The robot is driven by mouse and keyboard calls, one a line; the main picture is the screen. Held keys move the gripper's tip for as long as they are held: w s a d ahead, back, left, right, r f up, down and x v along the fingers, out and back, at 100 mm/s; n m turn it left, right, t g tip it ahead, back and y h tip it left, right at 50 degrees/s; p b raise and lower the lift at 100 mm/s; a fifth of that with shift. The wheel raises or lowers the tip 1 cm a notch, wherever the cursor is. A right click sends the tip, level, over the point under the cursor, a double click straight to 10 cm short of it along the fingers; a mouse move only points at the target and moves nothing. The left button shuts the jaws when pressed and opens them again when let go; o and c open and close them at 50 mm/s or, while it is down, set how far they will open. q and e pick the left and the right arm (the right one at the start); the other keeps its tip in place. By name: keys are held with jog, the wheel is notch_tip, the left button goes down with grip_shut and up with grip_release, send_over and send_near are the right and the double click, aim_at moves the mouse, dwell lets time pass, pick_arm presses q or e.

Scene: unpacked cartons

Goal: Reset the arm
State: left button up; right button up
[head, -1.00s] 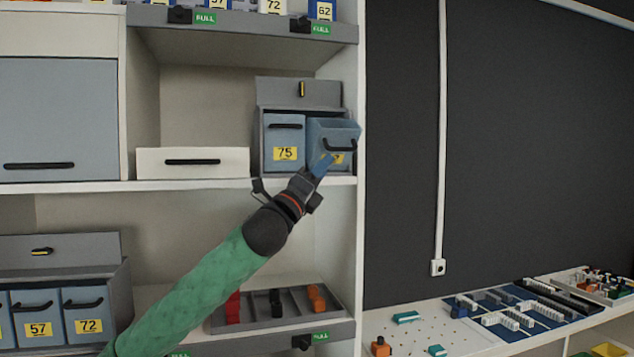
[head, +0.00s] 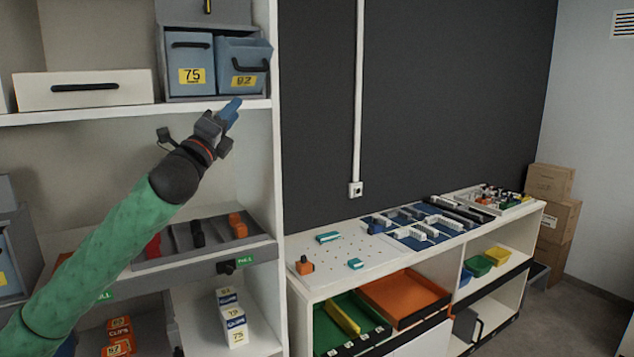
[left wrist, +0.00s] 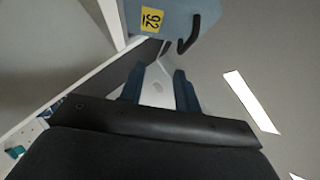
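My left gripper (head: 230,112), with blue fingers, is below the front of the blue bin labelled 92 (head: 243,54), at shelf-edge height. In the left wrist view the fingers (left wrist: 158,90) are apart with nothing held between them. Bin 92 (left wrist: 178,18) shows there just ahead, with its black handle and yellow label; no contact with it is visible. In the head view the bin sticks out of its grey housing beside the blue bin labelled 75 (head: 190,62). My right gripper is not in view.
A white drawer box (head: 85,88) stands left of the bins on the white shelf (head: 130,112). Below is a grey tray (head: 262,243) with coloured parts. To the right, a low white bench (head: 340,262) holds boards and parts. Cartons (head: 553,215) stand at the far right.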

pick_arm(q)
notch_tip(320, 180, down, 46)
jog(key=w+d+r+n+g+y, duration=0.1)
jog(key=w+n+g+y, duration=0.2)
jog(key=n+g+y, duration=0.75)
jog(key=s+d+f+n+g+h, duration=0.1)
jog(key=s+f+n, duration=0.3)
jog(key=s+f, duration=0.65)
jog(key=s+d+f+n+g, duration=0.15)
jog(key=s+f+n, duration=0.3)
jog(key=f, duration=1.05)
jog(key=s+f+n+g+h, duration=0.15)
jog(key=s+f+n, duration=0.25)
jog(key=s+f, duration=0.65)
jog(key=s+d+f+n+g, duration=0.1)
jog(key=s+f+n+g, duration=0.1)
jog(key=s+f, duration=0.7)
jog(key=s+d+f+n+g, duration=0.2)
jog(key=s+f, duration=0.7)
jog(key=s, duration=0.7)
jog(key=shift+s+d+n+g+y, duration=0.2)
jog(key=shift+n+g+y, duration=0.3)
jog(key=shift+g, duration=0.75)
